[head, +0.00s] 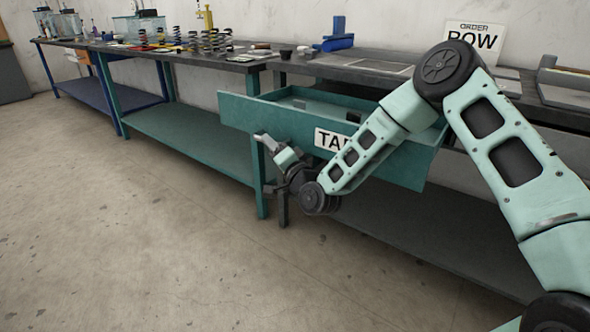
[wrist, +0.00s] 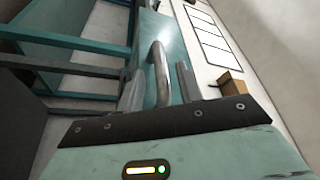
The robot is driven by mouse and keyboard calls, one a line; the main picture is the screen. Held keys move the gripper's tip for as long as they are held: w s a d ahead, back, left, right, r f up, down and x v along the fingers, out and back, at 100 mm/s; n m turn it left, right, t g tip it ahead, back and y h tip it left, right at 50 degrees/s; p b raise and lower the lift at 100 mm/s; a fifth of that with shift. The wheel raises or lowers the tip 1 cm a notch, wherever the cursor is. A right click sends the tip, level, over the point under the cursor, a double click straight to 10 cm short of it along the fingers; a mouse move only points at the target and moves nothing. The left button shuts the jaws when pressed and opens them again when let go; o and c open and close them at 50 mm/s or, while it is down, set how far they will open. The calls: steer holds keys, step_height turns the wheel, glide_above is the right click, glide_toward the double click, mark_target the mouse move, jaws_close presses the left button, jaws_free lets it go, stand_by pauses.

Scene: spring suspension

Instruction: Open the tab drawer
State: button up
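The teal tab drawer (head: 240,114) stands pulled out from under the grey worktop in the head view, and its inside shows from above. Its white label (head: 327,140) reads "TA", with the rest hidden behind my arm. My gripper (head: 270,144) is in front of the left part of the drawer front. In the wrist view a grey curved handle (wrist: 158,72) on the teal drawer front shows between my two fingers (wrist: 160,90). The fingers stand apart, with narrow gaps showing beside the handle. The handle is not clear in the head view.
A bench (head: 125,46) with springs and tools runs along the wall at left. A teal bench leg (head: 260,190) is close below my gripper. The floor (head: 130,240) in front is clear.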

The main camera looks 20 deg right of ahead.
steer(key=v, duration=1.4)
steer(key=shift+s+p, duration=0.25)
steer(key=shift+p, duration=0.2)
steer(key=s+a+n+g, duration=0.9)
steer(key=a+n+g, duration=0.2)
steer(key=a+g, duration=0.1)
steer(key=s+d+r+n+g+h, duration=0.2)
steer(key=s, duration=0.6)
steer(key=s+d+r+n+g+h, duration=0.1)
steer(key=s+d+r+g+h, duration=0.15)
steer(key=s, duration=0.45)
steer(key=s+d+r+n+g+h, duration=0.1)
steer(key=s+n+g, duration=0.15)
steer(key=s, duration=0.55)
step_height(320, 180, up, 26)
steer(key=s+p, duration=0.1)
steer(key=p, duration=2.4)
steer(key=shift+d, duration=0.3)
